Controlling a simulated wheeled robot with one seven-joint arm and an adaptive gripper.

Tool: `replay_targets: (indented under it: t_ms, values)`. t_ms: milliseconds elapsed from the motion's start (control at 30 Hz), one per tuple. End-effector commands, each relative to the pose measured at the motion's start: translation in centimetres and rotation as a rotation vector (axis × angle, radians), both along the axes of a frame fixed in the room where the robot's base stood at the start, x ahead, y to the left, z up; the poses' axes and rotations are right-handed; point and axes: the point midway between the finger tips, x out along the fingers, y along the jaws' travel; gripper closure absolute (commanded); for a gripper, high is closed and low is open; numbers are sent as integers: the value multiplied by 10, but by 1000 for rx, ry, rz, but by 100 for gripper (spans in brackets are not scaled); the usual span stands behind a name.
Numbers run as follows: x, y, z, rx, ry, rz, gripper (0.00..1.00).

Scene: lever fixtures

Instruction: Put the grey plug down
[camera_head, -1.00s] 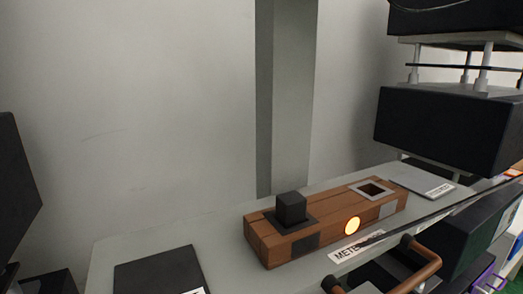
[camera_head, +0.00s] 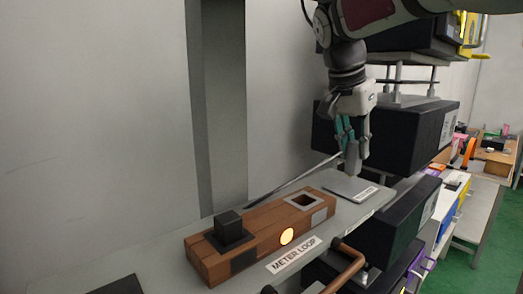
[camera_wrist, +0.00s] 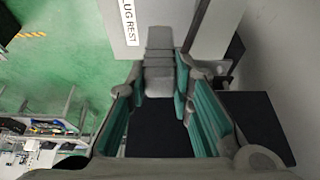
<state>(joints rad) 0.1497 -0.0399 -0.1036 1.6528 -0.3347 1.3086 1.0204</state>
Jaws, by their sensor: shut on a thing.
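My gripper (camera_head: 353,140) is shut on the grey plug (camera_head: 352,162) and holds it pointing down at the grey rest plate (camera_head: 343,184). The plate carries a white label that reads partly "LUG REST" in the wrist view (camera_wrist: 131,22). In that view the plug (camera_wrist: 159,62) shows as a stepped grey block between the teal finger pads. Its lower end is at the plate in the head view; I cannot tell whether it touches.
A wooden block (camera_head: 262,244) stands on the grey bench, with a dark cube (camera_head: 229,224) in its left socket, an empty framed socket (camera_head: 303,200) and a glowing round lamp (camera_head: 287,236). A copper-coloured handle (camera_head: 346,267) is in front. Black boxes (camera_head: 440,130) stand to the right.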

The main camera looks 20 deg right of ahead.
Motion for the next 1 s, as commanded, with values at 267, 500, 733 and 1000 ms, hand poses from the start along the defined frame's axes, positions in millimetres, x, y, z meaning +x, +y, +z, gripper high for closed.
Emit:
replay_targets:
  t_ms: [267,500,733,1000]
  values:
    - [-2,-1,-26,0,1,-3,100]
    - [-2,-1,-27,0,1,-3,100]
    - [-2,-1,-29,0,1,-3,59]
    - [-2,-1,-28,0,1,-3,59]
